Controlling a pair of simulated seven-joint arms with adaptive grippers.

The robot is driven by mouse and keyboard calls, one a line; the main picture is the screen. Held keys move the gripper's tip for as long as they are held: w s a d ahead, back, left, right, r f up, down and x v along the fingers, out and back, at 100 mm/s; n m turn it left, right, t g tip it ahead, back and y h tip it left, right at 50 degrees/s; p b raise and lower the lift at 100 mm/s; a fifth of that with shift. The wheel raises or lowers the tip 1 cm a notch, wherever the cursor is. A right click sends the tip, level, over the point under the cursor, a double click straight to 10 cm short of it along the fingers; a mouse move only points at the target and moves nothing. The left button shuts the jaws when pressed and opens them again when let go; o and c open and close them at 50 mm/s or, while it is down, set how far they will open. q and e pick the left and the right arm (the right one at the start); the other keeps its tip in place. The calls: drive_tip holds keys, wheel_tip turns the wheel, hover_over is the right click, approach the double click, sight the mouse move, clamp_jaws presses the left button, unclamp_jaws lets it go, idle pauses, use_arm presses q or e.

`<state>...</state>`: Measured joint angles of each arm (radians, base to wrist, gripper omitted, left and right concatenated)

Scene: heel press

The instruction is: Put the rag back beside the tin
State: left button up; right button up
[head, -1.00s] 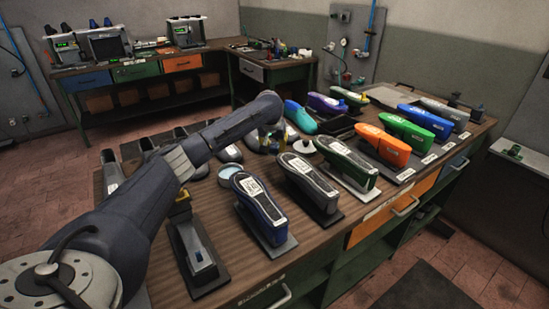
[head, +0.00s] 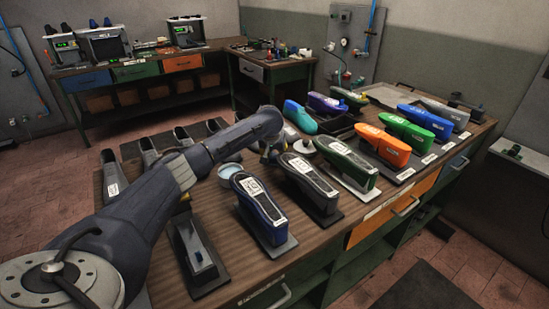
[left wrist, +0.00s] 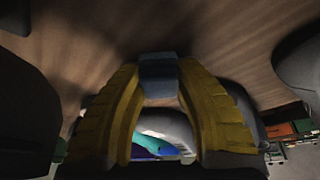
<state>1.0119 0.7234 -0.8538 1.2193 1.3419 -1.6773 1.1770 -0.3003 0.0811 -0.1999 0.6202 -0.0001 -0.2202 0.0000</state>
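The tin (head: 229,171) is round and open, with pale blue contents, and stands on the bench behind the blue shoe form. My left gripper (head: 270,150) is beyond the tin, low over the bench; the arm end partly hides it. In the left wrist view its yellow fingers (left wrist: 159,76) close on a small blue-grey piece that looks like the rag (left wrist: 158,70). Bare wood shows beyond it. I cannot tell whether the rag touches the bench. My right gripper is not in view.
A navy shoe form (head: 259,208) and a grey one (head: 309,180) stand on plates near the front edge. A pale round disc (head: 303,146) is close to the left gripper. Green and orange shoe forms (head: 383,145) line the right side. Bare wood (head: 215,205) shows near the tin.

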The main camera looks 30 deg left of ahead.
use_arm(q)
drive_tip(key=o, duration=0.4)
drive_tip(key=shift+r, duration=0.2)
drive_tip(key=v, duration=1.2)
